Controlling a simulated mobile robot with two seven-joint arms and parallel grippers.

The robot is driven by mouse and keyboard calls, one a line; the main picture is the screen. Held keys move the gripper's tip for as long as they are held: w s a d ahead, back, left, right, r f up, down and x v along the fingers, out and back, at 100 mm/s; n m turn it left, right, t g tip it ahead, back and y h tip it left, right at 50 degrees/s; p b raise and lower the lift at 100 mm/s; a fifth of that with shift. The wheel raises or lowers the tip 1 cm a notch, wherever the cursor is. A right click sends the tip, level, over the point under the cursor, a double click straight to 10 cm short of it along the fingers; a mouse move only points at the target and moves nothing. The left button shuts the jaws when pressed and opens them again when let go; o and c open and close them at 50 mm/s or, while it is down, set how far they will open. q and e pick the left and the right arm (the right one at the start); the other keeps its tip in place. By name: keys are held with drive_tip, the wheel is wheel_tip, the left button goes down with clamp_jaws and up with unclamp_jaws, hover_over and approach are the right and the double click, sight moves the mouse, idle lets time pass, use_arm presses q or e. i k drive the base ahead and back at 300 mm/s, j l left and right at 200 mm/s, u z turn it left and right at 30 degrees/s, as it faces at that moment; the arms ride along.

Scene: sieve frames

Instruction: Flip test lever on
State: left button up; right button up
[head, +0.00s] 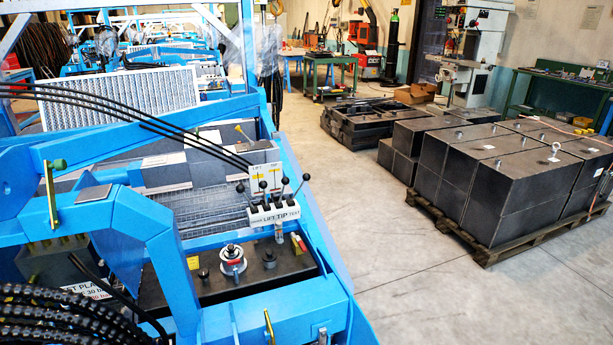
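A lever bank with a white label plate (272,216) stands on the blue machine frame. The plate reads LIFT, TIP and, in smaller print at its right end, what looks like TEST. Several thin levers with black ball knobs rise from it. The rightmost lever (306,178), above the TEST end, leans up and to the right. The leftmost lever (241,188) leans to the left. The two between them stand closer to upright. Which way counts as on cannot be read. Neither of my grippers shows in the head view.
Black hoses (110,107) run to the white valve block (265,178) behind the levers. A blue frame arm (125,218) crosses the left foreground. Dark blocks on a pallet (490,262) stand at the right. The grey floor (365,215) between machine and pallet is clear.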

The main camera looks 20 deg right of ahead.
sight(305, 178)
drive_tip(key=z, duration=0.4)
drive_tip(key=i+l+z, duration=0.2)
drive_tip(key=l, duration=0.15)
drive_tip(key=l+z, duration=0.2)
drive_tip(key=l, duration=0.2)
drive_tip(key=i+l+z, duration=0.15)
drive_tip(key=l, duration=0.2)
drive_tip(key=i+l+z, duration=0.2)
drive_tip(key=l+z, duration=0.2)
drive_tip(key=i+l+z, duration=0.2)
drive_tip(key=z, duration=0.2)
drive_tip(key=i+l+z, duration=0.65)
drive_tip(key=i+z, duration=0.15)
drive_tip(key=i+u, duration=0.45)
drive_tip(key=i+l+u, duration=0.2)
drive_tip(key=i+u, duration=0.25)
drive_tip(key=i+j+u, duration=0.1)
drive_tip(key=u, duration=0.3)
drive_tip(key=i+u, duration=0.55)
drive_tip(key=u, duration=0.3)
drive_tip(key=i+u, duration=0.4)
drive_tip(key=i, duration=0.15)
drive_tip(key=i+l+u, duration=0.15)
drive_tip(key=i+u, duration=0.2)
drive_tip(key=i, duration=0.2)
